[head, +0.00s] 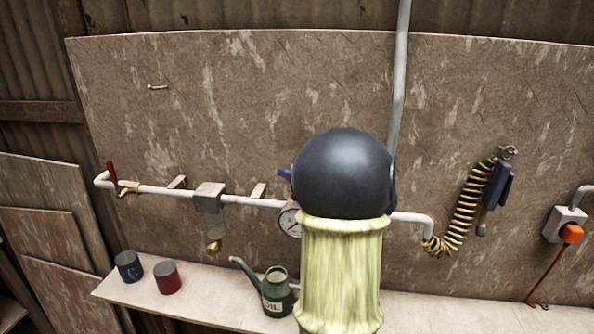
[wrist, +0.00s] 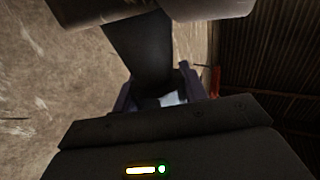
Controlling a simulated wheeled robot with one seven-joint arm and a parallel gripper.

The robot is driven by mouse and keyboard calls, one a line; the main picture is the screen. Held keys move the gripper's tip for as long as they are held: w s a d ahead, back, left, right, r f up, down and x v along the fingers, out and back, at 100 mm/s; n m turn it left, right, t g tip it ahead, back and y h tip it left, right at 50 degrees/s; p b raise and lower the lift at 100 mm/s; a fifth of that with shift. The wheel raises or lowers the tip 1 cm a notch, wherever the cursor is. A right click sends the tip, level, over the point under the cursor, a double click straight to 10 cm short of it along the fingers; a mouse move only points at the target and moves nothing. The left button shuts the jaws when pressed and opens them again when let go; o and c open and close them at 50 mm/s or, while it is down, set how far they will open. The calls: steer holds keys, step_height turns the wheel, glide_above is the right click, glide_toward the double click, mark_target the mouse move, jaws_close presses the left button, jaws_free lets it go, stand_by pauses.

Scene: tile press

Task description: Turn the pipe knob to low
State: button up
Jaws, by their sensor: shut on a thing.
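The white pipe (head: 155,190) runs across the board, with a round gauge (head: 289,221) partly behind my arm. My dark round wrist and pale yellow sleeve cover the pipe just right of the gauge. In the head view only a bluish bit of my gripper (head: 284,174) shows left of the wrist. In the wrist view my gripper (wrist: 160,97) has its bluish fingers closed around a dark piece (wrist: 140,50), which I take to be the pipe knob. Its markings and setting are hidden.
A red lever (head: 111,172) is at the pipe's left end. A grey block (head: 209,196) hangs on the pipe. A green oil can (head: 276,290), blue cup (head: 129,267) and red cup (head: 167,277) stand on the shelf (head: 215,290). A coiled hose (head: 463,212) hangs right.

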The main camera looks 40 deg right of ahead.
steer(key=shift+a+n+g+y, duration=0.1)
steer(key=shift+n+g+y, duration=0.4)
steer(key=shift+n+y, duration=0.65)
steer(key=shift+r+y, duration=0.1)
steer(key=shift+y, duration=0.25)
steer(key=o, duration=1)
steer(key=shift+s, duration=0.1)
steer(key=b+v, duration=0.2)
steer(key=v, duration=0.5)
steer(key=shift+s, duration=0.2)
